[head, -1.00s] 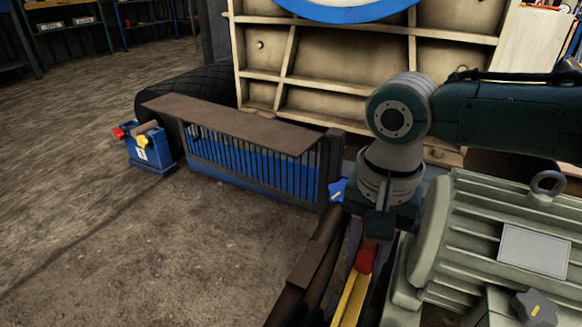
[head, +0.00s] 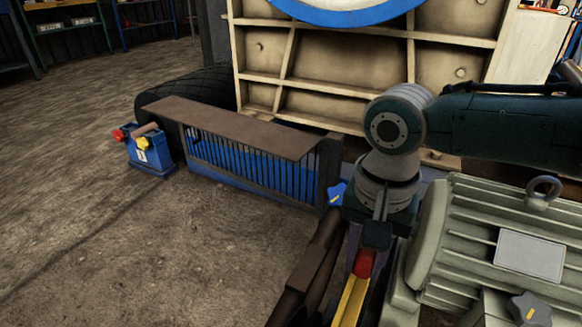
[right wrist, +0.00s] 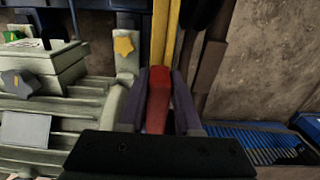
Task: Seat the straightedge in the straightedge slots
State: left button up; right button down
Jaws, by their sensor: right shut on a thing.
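The straightedge (head: 350,300) is a long yellow bar with a red end (right wrist: 158,98). My right gripper (head: 364,258) is shut on the red end, and the yellow part runs toward the bottom of the head view. In the right wrist view the purple-grey fingers (right wrist: 160,105) stand on both sides of the red end, and the yellow bar (right wrist: 165,30) runs up out of the picture. The far end of the straightedge is out of view. I cannot make out the straightedge slots. My left gripper is not in view.
A grey-green ribbed motor (head: 500,235) stands close to the right of my right gripper. A dark brown bar (head: 308,270) lies just left of the straightedge. A blue slatted guard (head: 250,165) and a blue box (head: 150,155) stand further left.

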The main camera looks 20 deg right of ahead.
aim_at(360, 276)
jog(key=shift+f+b, duration=0.35)
jog(key=shift+f, duration=0.2)
jog(key=shift+f+b, duration=0.85)
jog(key=shift+f, duration=0.65)
jog(key=c, duration=0.5)
grip_release()
notch_tip(360, 276, up, 10)
jog(key=p, duration=0.8)
